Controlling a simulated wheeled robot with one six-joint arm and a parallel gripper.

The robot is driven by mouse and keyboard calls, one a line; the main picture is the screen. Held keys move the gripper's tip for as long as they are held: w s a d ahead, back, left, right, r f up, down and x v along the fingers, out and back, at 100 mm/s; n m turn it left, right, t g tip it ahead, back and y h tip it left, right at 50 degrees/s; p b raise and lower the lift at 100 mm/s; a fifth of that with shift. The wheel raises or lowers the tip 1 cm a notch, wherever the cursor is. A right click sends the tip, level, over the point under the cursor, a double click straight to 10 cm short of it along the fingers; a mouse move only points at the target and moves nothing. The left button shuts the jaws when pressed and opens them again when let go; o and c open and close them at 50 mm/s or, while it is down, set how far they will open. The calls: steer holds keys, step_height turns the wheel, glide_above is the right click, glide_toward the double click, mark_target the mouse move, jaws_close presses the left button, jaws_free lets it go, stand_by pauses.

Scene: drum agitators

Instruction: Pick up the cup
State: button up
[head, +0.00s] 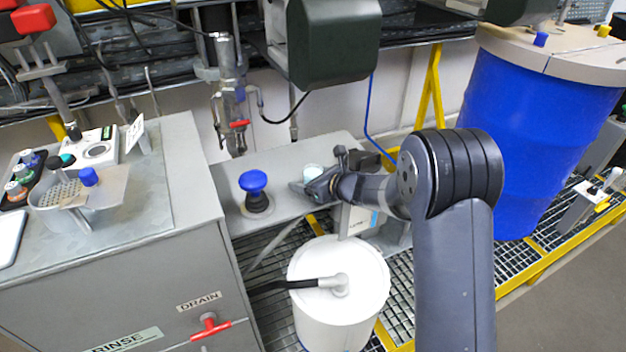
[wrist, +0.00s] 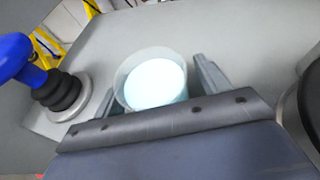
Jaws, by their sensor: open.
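The cup (wrist: 152,80) is a small, pale translucent vessel with a light-blue to white inside. It stands upright on a grey shelf (wrist: 250,35) in the wrist view. It also shows in the head view (head: 312,171), partly hidden by my gripper. My gripper (head: 308,186) is open, low over the shelf. In the wrist view my gripper's fingers (wrist: 154,90) stand on either side of the cup, with a gap at the right finger. The cup's lower front is hidden behind the gripper's body.
A blue-knobbed black plunger (head: 254,184) stands on the shelf just left of the cup. A white drum (head: 339,290) with a black hose is below the shelf. A grey cabinet (head: 120,270) is at left, a blue drum (head: 535,140) at right. A dark green box (head: 334,40) hangs above.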

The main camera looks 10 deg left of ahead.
steer(key=shift+c, duration=0.2)
steer(key=c, duration=1.1)
steer(key=shift+o, duration=0.2)
steer(key=shift+r, duration=0.15)
